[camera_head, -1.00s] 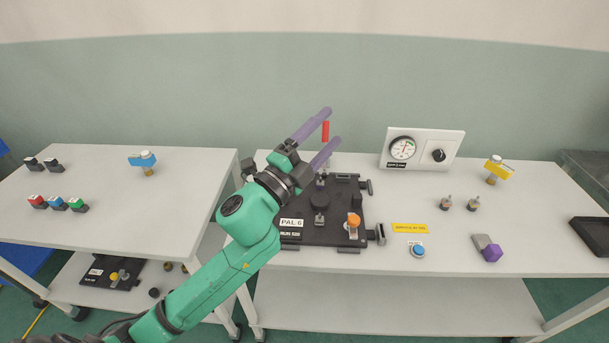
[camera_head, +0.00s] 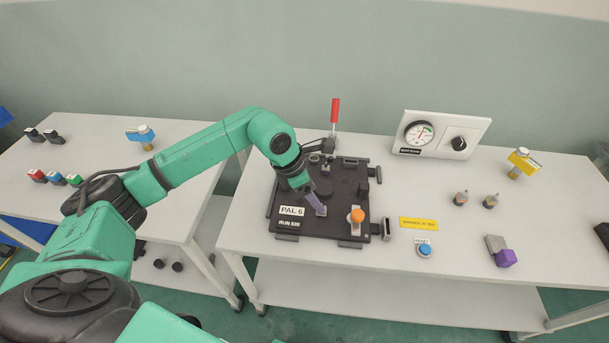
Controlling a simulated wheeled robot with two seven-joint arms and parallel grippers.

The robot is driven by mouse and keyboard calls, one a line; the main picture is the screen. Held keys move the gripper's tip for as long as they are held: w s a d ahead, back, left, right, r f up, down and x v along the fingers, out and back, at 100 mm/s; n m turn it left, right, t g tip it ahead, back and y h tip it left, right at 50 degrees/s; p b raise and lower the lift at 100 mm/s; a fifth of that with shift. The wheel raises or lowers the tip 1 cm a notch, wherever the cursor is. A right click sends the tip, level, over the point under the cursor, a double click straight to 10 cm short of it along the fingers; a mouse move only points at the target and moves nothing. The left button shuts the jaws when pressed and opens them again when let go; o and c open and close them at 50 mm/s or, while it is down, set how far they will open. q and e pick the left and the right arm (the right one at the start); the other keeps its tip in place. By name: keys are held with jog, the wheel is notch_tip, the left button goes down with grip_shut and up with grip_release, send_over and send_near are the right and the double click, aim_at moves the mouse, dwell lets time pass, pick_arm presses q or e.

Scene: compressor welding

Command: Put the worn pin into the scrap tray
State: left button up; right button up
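My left gripper (camera_head: 316,204) points down over the black pallet fixture (camera_head: 333,222), close to its surface and just right of the "PAL 6" label. One purple finger shows; the other is hidden, so I cannot tell its opening or whether it holds anything. No pin is clearly visible at the fingers. Two small grey pin-like parts, a left one (camera_head: 460,198) and a right one (camera_head: 491,201), stand on the table; I cannot tell whether either is worn. A black tray (camera_head: 603,233), possibly the scrap tray, is cut off at the right edge. My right gripper is not in view.
A red-handled clamp (camera_head: 335,112) stands upright at the fixture's back. An orange knob (camera_head: 356,215) is at its front right. A gauge panel (camera_head: 440,135), a blue button (camera_head: 424,250) and a purple-and-grey block (camera_head: 505,258) stand to the right. The right table's front is mostly clear.

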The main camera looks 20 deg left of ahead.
pick_arm(q)
jog(key=x, duration=0.6)
jog(key=shift+d+f+p, duration=0.1)
jog(key=shift+f+p, duration=0.05)
jog(key=shift+p, duration=0.25)
grip_shut()
jog(key=c, duration=0.9)
grip_release()
grip_shut()
jog(key=shift+w, duration=0.1)
jog(key=shift+o, duration=0.2)
grip_release()
grip_shut()
jog(key=shift+r, duration=0.25)
